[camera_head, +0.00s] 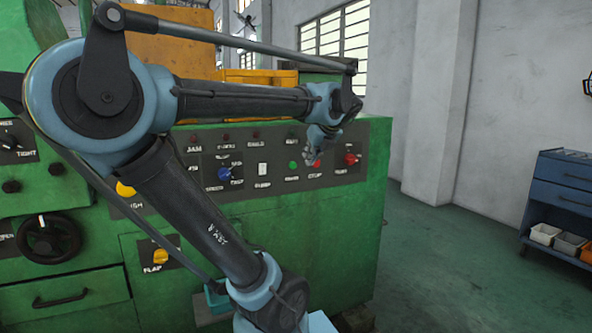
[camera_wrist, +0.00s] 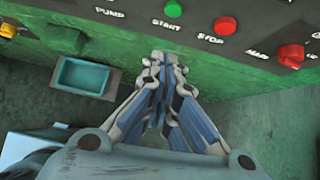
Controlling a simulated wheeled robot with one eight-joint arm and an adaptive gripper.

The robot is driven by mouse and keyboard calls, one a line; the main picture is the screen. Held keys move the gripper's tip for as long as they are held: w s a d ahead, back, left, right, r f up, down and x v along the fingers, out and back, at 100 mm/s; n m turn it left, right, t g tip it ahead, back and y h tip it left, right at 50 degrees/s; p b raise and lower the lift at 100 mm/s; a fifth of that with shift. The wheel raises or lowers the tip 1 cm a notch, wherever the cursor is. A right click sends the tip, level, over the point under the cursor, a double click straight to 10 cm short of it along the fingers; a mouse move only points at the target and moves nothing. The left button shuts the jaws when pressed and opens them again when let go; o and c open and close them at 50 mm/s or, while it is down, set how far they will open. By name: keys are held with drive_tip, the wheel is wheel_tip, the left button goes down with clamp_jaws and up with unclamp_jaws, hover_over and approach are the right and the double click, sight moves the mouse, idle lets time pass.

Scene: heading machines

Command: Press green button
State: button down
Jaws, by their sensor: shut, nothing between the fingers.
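The green button (camera_head: 293,165) is on the dark panel of the green machine, and it also shows at the top edge of the wrist view (camera_wrist: 173,8), above the label START. My gripper (camera_head: 311,160) is shut and empty. In the head view it is in front of the panel, just right of the green button and overlapping the red STOP button. In the wrist view the fingertips (camera_wrist: 165,57) point toward the panel, below the START label and apart from the green button in the picture. I cannot tell the exact gap to the panel.
A red STOP button (camera_wrist: 225,26) is right of the green button, and a red knob (camera_wrist: 291,55) is farther right. A white switch (camera_head: 263,169) and a blue knob (camera_head: 225,174) are to the left. A blue tool cart (camera_head: 560,185) stands far right, with open floor between.

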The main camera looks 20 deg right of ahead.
sight(293, 165)
drive_tip(key=shift+d+r+m, duration=0.2)
drive_tip(key=shift+d+m, duration=0.1)
drive_tip(key=shift+w+r+x, duration=0.35)
drive_tip(key=shift+x, duration=1.8)
drive_tip(key=shift+w+r+x, duration=0.3)
drive_tip(key=shift+w+x, duration=0.05)
drive_tip(key=shift+x, duration=1.75)
drive_tip(key=shift+w+r+x, duration=0.35)
drive_tip(key=shift+x, duration=1.8)
